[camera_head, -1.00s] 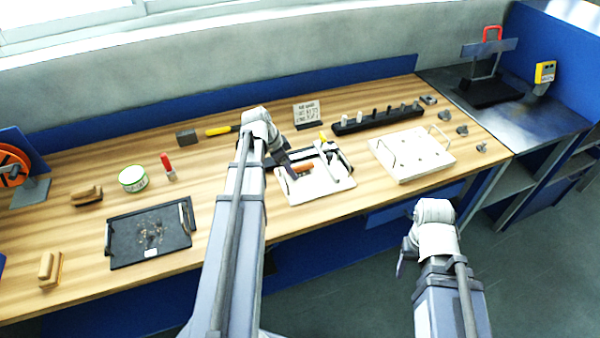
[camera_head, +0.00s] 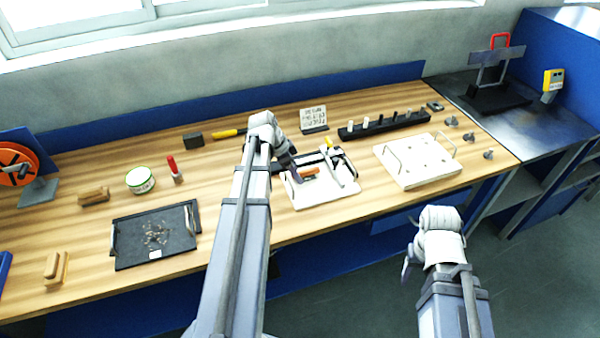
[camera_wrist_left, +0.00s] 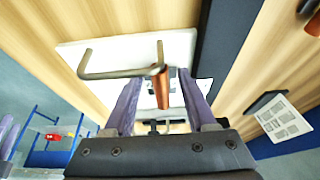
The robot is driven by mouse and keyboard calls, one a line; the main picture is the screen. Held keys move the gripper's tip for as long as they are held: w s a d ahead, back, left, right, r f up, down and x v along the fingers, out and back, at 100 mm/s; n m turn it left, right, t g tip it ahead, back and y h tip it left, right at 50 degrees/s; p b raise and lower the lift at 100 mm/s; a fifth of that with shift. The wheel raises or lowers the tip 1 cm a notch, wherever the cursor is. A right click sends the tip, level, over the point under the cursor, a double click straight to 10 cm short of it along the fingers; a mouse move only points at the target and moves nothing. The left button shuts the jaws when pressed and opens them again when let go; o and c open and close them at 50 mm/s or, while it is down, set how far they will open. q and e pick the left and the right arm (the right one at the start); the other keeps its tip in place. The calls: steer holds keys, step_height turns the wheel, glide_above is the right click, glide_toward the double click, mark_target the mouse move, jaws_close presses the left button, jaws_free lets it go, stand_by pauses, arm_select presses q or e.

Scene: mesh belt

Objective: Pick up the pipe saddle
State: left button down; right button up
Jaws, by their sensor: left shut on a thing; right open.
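A copper-brown piece, which I take to be the pipe saddle (camera_head: 310,172), is at the white tray (camera_head: 297,202) in the middle of the bench. My left gripper (camera_head: 297,174) is at the tray's left part, shut on this piece. In the left wrist view the copper-brown piece (camera_wrist_left: 161,88) shows between the two fingers of that gripper (camera_wrist_left: 160,103), over the white tray (camera_wrist_left: 115,52). Whether it touches the tray I cannot tell. My right gripper (camera_head: 408,262) is open and empty in front of the bench; its fingertips show only partly.
A bent wire handle (camera_wrist_left: 120,73) rises from the tray close to the left fingers. A white plate with handles (camera_head: 415,165) lies to the right, and a black rack (camera_head: 385,127) with several pegs behind. A black tray (camera_head: 128,246) lies left. Bare wood shows between them.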

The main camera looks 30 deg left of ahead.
mark_target(307, 170)
arm_select(q)
step_height(307, 170, up, 10)
steer(key=p, duration=1)
steer(key=shift+f, duration=0.1)
steer(key=shift+f+b, duration=4.85)
steer(key=shift+b, duration=0.15)
steer(key=shift+w+d, duration=1.2)
steer(key=shift+w, duration=0.25)
steer(key=shift+c, duration=0.7)
jaws_free()
steer(key=shift+r, duration=0.15)
